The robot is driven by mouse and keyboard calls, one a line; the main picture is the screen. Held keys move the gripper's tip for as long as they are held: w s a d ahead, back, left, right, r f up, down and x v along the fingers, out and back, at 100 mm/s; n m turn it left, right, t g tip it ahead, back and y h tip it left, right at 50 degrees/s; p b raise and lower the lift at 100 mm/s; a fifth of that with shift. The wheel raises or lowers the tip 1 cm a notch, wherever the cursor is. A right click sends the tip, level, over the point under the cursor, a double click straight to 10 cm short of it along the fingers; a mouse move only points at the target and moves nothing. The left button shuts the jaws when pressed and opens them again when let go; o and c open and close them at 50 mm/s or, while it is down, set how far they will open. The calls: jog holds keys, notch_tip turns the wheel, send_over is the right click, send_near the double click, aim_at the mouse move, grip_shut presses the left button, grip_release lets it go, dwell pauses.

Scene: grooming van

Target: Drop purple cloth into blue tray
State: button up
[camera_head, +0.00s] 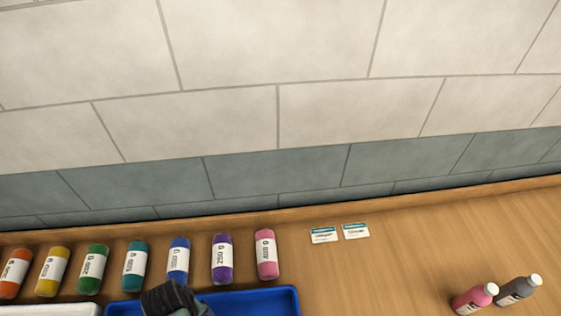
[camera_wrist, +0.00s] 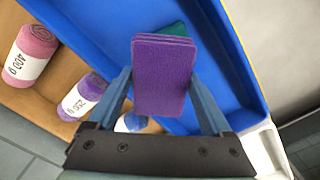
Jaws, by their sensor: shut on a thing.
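My gripper (camera_wrist: 158,82) is shut on a folded purple cloth (camera_wrist: 162,72), with one finger on each side of it. In the wrist view the cloth is over the blue tray (camera_wrist: 95,30); the gap between them cannot be told exactly. A dark green thing (camera_wrist: 182,30) shows in the tray, partly hidden behind the cloth. In the head view the blue tray (camera_head: 255,299) is at the bottom edge, cut off, with part of my dark gripper above it. The purple cloth is not visible there.
Several rolled, labelled towels stand in a row behind the trays, including a purple roll (camera_head: 222,259) and a pink roll (camera_head: 266,254). A white tray (camera_head: 50,310) adjoins at left. Two cards (camera_head: 324,236) and two bottles (camera_head: 475,298) are at right. The wooden counter (camera_head: 390,270) between is clear.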

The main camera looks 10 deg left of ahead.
jog(key=shift+s+f+b, duration=0.1)
jog(key=shift+f+b, duration=2.65)
jog(key=shift+f, duration=0.2)
jog(key=o, duration=1)
jog(key=shift+r, duration=0.15)
notch_tip(320, 180, up, 13)
jog(key=shift+f, duration=0.1)
